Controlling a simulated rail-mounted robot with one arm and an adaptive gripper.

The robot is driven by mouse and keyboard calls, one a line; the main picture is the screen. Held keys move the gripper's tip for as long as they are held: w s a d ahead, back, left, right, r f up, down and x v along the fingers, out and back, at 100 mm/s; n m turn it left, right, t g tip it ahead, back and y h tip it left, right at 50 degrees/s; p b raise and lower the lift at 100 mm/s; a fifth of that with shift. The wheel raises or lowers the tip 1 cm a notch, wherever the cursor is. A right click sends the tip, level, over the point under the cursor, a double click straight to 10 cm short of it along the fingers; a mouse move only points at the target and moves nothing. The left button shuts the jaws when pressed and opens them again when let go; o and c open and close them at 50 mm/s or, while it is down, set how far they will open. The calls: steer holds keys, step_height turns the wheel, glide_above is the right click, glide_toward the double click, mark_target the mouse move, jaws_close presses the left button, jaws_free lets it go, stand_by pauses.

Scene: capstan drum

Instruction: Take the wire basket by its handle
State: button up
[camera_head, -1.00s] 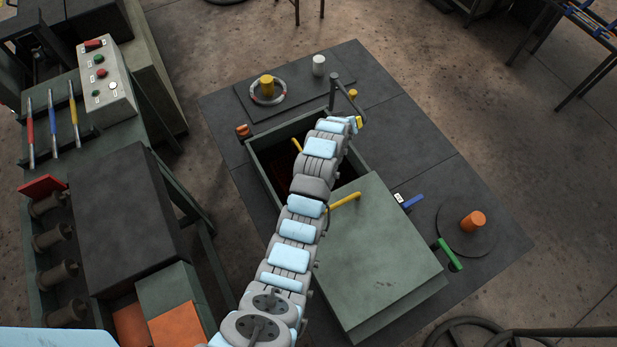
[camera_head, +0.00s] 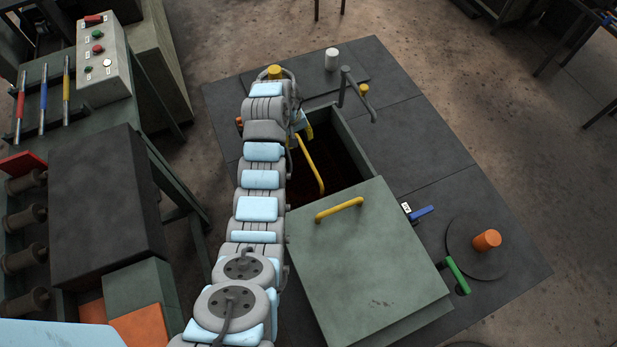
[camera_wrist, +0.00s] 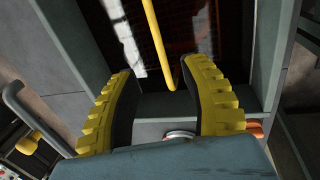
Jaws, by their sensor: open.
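No wire basket shows clearly. A yellow bent bar (camera_head: 311,168) stands in the open pit; it also shows in the wrist view (camera_wrist: 157,45), where it runs down and curves just beyond the fingertips. I cannot tell whether it is the basket's handle. My gripper (camera_wrist: 160,78) is open and empty, its two yellow-ribbed fingers spread over the pit's edge with the bar's lower end between and beyond them. In the head view my arm mostly hides the gripper, at the pit's left side. The pit's inside is dark and reddish, its contents unclear.
A green-grey cover (camera_head: 365,265) with a yellow handle (camera_head: 339,209) lies over the near part of the pit. A grey crank-like post (camera_head: 344,88) stands at the far rim. An orange knob (camera_head: 486,240), a blue lever (camera_head: 421,212) and a green lever (camera_head: 456,275) sit on the right.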

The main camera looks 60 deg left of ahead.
mark_target(308, 157)
step_height(308, 157, down, 9)
steer(key=w+b, duration=0.1)
steer(key=w, duration=0.1)
steer(key=shift+b, duration=0.4)
steer(key=shift+f, duration=0.15)
steer(key=shift+w+a+f+b, duration=0.1)
steer(key=shift+w+f+b, duration=0.2)
steer(key=shift+f, duration=0.5)
steer(key=shift+w+d+f+b, duration=0.15)
steer(key=shift+f+b, duration=0.3)
steer(key=shift+f, duration=0.35)
steer(key=shift+w+a+f+b, duration=0.2)
steer(key=shift+f+b, duration=0.15)
steer(key=shift+f, duration=0.45)
jaws_close()
